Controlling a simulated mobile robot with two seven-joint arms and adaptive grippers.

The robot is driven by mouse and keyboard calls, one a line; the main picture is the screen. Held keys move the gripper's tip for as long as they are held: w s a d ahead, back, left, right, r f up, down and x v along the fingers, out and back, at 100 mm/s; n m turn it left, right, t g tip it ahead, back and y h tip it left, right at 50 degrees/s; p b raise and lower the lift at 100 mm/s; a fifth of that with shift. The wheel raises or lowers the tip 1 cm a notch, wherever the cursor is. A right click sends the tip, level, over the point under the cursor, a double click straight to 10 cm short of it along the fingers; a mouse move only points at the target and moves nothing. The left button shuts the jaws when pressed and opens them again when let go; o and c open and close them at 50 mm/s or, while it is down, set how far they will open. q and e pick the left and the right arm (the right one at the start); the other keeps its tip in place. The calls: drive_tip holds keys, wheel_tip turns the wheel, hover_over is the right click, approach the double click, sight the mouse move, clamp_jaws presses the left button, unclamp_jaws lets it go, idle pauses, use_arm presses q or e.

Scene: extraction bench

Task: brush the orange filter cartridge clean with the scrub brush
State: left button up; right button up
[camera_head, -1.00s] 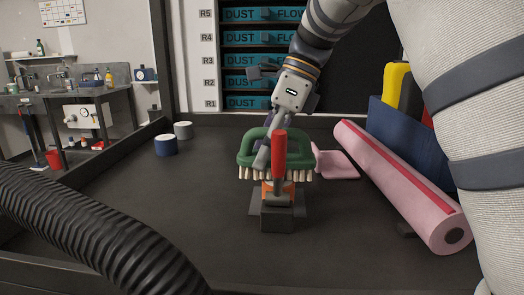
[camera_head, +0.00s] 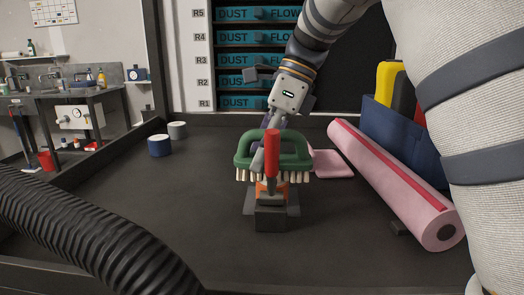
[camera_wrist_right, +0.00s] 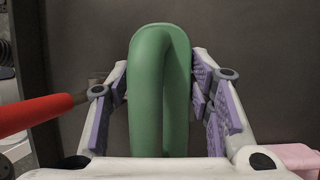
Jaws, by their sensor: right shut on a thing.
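The scrub brush (camera_head: 299,149) has a green loop handle and a row of cream bristles pointing down. My right gripper (camera_head: 273,135) is shut on the brush handle; in the right wrist view its purple pads flank the green loop (camera_wrist_right: 160,85). The orange filter cartridge (camera_head: 262,188) shows only as small patches under the bristles, behind a dark clamp block (camera_head: 270,218) with an upright red handle (camera_head: 272,162). The bristles are at the cartridge's top; whether they touch is hidden. My left gripper is not in view.
Two small cups (camera_head: 160,146) are at the left. A black ribbed hose (camera_head: 90,235) crosses the front left. The bench between is clear.

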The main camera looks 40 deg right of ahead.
drive_tip(key=shift+d, duration=0.1)
drive_tip(key=shift+s+d, duration=0.8)
drive_tip(key=shift+d, duration=0.1)
drive_tip(key=shift+w+a+f, duration=0.1)
drive_tip(key=shift+w+a, duration=0.7)
drive_tip(key=shift+a, duration=0.2)
drive_tip(key=shift+w+a, duration=0.85)
drive_tip(key=shift+a, duration=0.1)
drive_tip(key=shift+s+d, duration=0.95)
drive_tip(key=shift+d, duration=0.05)
drive_tip(key=shift+s+d, duration=0.7)
drive_tip(key=shift+d, duration=0.25)
drive_tip(key=shift+w+a, duration=1.65)
drive_tip(key=shift+a, duration=0.3)
drive_tip(key=shift+s+d, duration=0.9)
drive_tip(key=shift+d, duration=0.1)
